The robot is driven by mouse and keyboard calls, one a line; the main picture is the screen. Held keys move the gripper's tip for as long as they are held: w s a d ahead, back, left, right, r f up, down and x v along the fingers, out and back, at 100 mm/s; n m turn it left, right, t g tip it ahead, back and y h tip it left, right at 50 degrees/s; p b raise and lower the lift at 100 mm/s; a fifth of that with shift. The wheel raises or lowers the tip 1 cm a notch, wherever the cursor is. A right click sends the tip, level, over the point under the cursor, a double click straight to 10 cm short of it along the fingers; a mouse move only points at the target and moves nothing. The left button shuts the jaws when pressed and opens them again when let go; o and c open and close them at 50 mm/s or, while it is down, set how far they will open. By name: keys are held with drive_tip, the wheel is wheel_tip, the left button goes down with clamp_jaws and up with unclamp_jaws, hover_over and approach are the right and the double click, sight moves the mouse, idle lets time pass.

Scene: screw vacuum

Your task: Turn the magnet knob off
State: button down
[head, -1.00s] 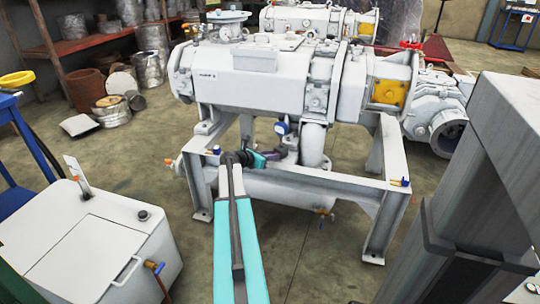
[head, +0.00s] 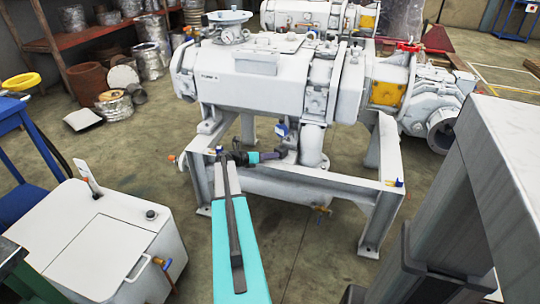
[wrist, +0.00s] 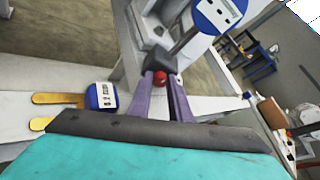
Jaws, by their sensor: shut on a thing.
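A small red knob (wrist: 160,79) shows in the wrist view beside a dark block, which looks like a magnet base (wrist: 157,61). My gripper (wrist: 165,82) has its purple fingers around the red knob and is shut on it. The fingers partly cover the knob, so which way it is turned cannot be told. A blue dial gauge with a white face (wrist: 214,14) stands just beyond. In the head view, my gripper (head: 284,153) is low in front of the pump, just below the blue gauge (head: 281,131). The knob is too small to make out there.
The white pump (head: 260,78) stands on a grey steel frame (head: 345,180), whose front beam runs close to my arm. A blue item with yellow prongs (wrist: 98,96) lies on the beam. A white cabinet (head: 100,235) is at left. Open floor lies between.

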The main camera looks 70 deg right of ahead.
idle(0.4)
drive_tip(key=c, duration=1.6)
unclamp_jaws()
drive_tip(key=shift+w, duration=0.1)
